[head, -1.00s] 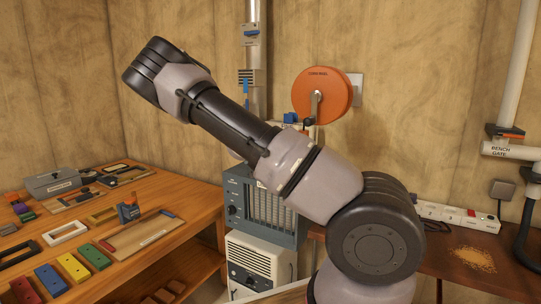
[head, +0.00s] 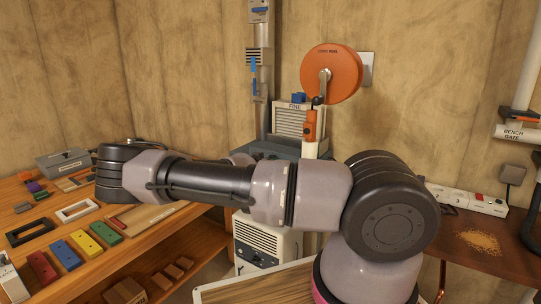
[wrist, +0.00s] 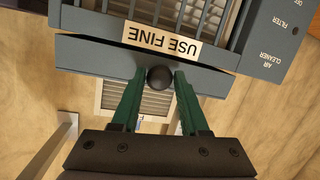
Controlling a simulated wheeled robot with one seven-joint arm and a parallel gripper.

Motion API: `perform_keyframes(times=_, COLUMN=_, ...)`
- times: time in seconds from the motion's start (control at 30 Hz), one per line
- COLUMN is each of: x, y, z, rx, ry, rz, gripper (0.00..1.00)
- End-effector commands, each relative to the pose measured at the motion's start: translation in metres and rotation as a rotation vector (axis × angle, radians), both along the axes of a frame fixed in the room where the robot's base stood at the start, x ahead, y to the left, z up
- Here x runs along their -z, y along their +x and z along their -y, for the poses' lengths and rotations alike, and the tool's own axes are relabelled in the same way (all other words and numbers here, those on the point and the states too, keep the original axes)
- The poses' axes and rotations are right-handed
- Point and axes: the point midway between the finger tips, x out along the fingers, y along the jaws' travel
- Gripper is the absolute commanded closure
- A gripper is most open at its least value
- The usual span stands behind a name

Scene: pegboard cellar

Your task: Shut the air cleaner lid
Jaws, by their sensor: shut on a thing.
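The air cleaner is a blue-grey box; in the head view its top (head: 285,148) shows behind my arm, which hides most of the rest. In the wrist view, its grille and a "USE FINE" label (wrist: 161,35) appear upside down. A grey lid panel (wrist: 95,58) with a round black knob (wrist: 159,77) lies along the label's edge, slightly slanted to the body. I cannot tell how far open it stands. My gripper (wrist: 160,82) has its green fingers shut on the knob, one on each side. In the head view my gripper is hidden behind my arm.
A pale vented unit (head: 262,242) stands below the air cleaner. A filter marked "FINE" (head: 299,120) stands behind it, under an orange cord reel (head: 331,72). A wooden bench (head: 185,222) with coloured blocks is at left, and a brown bench (head: 465,240) at right.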

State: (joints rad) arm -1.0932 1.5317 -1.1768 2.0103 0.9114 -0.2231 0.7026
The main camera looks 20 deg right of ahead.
Motion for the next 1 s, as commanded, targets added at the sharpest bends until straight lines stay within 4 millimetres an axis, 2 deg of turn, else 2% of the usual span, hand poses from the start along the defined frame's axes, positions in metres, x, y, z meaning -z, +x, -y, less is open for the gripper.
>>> perform_keyframes(times=0.1, x=0.011, y=-0.001, z=-0.002, rx=0.001, ry=0.003, rz=-0.004, gripper=1.00)
perform_keyframes(times=0.37, x=0.023, y=-0.002, z=-0.003, rx=0.000, ry=0.005, rz=-0.008, gripper=1.00)
perform_keyframes(times=0.4, x=0.022, y=-0.002, z=-0.003, rx=0.000, ry=0.004, rz=-0.007, gripper=0.94)
perform_keyframes(times=0.57, x=0.020, y=-0.002, z=-0.003, rx=0.000, ry=0.004, rz=-0.005, gripper=0.33)
perform_keyframes(times=0.6, x=0.020, y=-0.002, z=-0.003, rx=0.000, ry=0.003, rz=-0.004, gripper=0.28)
perform_keyframes(times=0.87, x=0.019, y=-0.002, z=-0.003, rx=0.000, ry=0.002, rz=-0.002, gripper=0.28)
perform_keyframes(times=1.0, x=0.017, y=-0.007, z=-0.009, rx=-0.002, ry=0.002, rz=-0.003, gripper=0.28)
